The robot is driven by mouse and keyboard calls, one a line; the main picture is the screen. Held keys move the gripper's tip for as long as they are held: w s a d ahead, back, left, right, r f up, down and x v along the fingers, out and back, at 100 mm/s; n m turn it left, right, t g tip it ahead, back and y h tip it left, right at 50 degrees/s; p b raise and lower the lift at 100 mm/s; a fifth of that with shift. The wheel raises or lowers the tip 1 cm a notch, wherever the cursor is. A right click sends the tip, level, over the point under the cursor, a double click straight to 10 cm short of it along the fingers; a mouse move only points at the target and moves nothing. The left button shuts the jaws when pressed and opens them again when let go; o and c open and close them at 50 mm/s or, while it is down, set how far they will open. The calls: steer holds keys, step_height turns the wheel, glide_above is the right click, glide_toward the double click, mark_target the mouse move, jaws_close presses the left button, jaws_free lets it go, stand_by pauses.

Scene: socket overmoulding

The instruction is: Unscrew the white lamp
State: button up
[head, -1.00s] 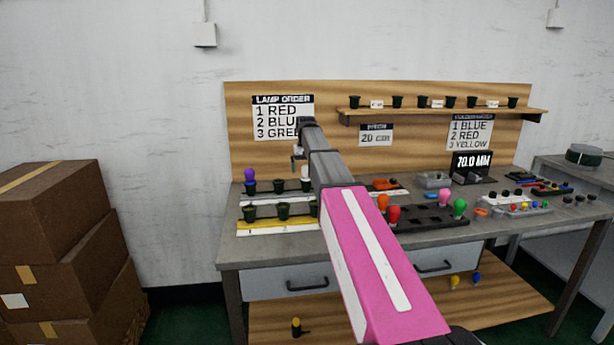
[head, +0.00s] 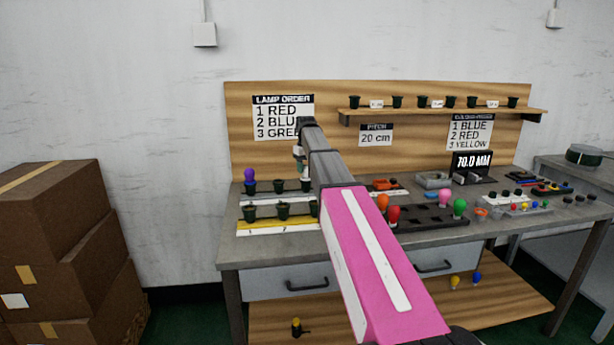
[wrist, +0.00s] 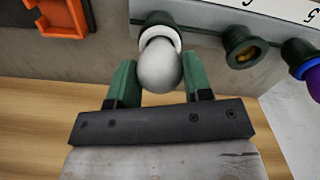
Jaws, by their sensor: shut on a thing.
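The white lamp (wrist: 160,66) sits upright in a black socket (wrist: 157,20) on the rear socket strip. In the wrist view it lies between the two green fingers of my gripper (wrist: 160,82), which are shut on it. In the head view my gripper (head: 301,163) points down over the right end of the rear strip (head: 270,198). My arm hides part of the lamp and its socket there.
A purple lamp (head: 250,176) stands at the left end of the rear strip, with an empty socket (wrist: 243,46) between. A yellow-edged front strip (head: 262,228) holds several black sockets. An orange part (wrist: 62,17) lies nearby. Several coloured lamps stand in a black holder (head: 432,220) to the right.

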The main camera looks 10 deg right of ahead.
steer(key=shift+n, duration=0.4)
steer(key=n, duration=0.4)
steer(key=shift+n, duration=0.3)
steer(key=n, duration=0.4)
steer(key=shift+r, duration=0.1)
steer(key=shift+n, duration=0.3)
